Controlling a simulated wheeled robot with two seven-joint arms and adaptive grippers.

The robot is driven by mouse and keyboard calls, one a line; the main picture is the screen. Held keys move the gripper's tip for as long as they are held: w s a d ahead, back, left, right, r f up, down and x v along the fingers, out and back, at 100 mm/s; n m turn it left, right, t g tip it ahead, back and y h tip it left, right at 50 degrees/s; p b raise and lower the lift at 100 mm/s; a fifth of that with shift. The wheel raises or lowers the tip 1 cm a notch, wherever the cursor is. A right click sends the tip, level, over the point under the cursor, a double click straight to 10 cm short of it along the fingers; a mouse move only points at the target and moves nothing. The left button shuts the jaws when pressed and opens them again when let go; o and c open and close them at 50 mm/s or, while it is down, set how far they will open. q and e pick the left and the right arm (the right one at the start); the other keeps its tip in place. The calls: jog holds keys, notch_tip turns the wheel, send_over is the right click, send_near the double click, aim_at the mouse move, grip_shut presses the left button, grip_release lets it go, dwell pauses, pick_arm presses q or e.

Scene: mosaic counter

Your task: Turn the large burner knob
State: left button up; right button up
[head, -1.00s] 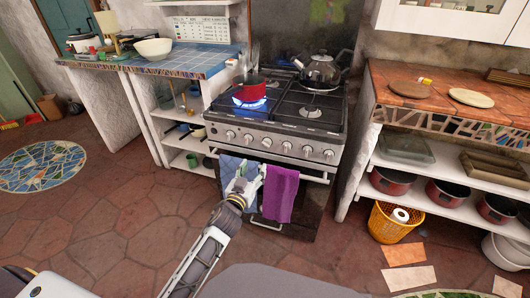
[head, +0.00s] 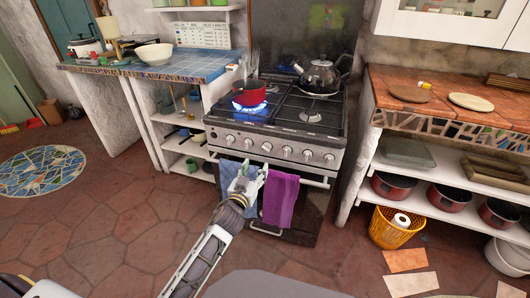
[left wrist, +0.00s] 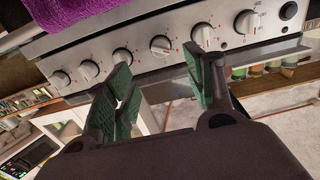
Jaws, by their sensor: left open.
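A row of several silver knobs (head: 287,152) runs along the front panel of the stove (head: 260,145). I cannot tell by looks which is the large burner knob. In the left wrist view a central knob (left wrist: 160,45) lies beyond the gap between my fingers, with others to both sides. My left gripper (head: 246,180) is in front of the stove, below the knob row, by the blue towel. Its green-padded fingers (left wrist: 160,88) are open and empty, apart from the knobs. My right gripper is not in view.
A red pot (head: 249,93) sits over a lit blue flame at the front left burner. A kettle (head: 320,75) stands at the back right. A blue towel (head: 188,184) and a purple towel (head: 281,200) hang at the oven front. A yellow basket (head: 390,230) stands right.

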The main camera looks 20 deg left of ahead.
aim_at(266, 148)
pick_arm(q)
jog(key=shift+w+d+b, duration=0.15)
jog(key=shift+w+b, duration=0.65)
jog(key=shift+w, duration=5.1)
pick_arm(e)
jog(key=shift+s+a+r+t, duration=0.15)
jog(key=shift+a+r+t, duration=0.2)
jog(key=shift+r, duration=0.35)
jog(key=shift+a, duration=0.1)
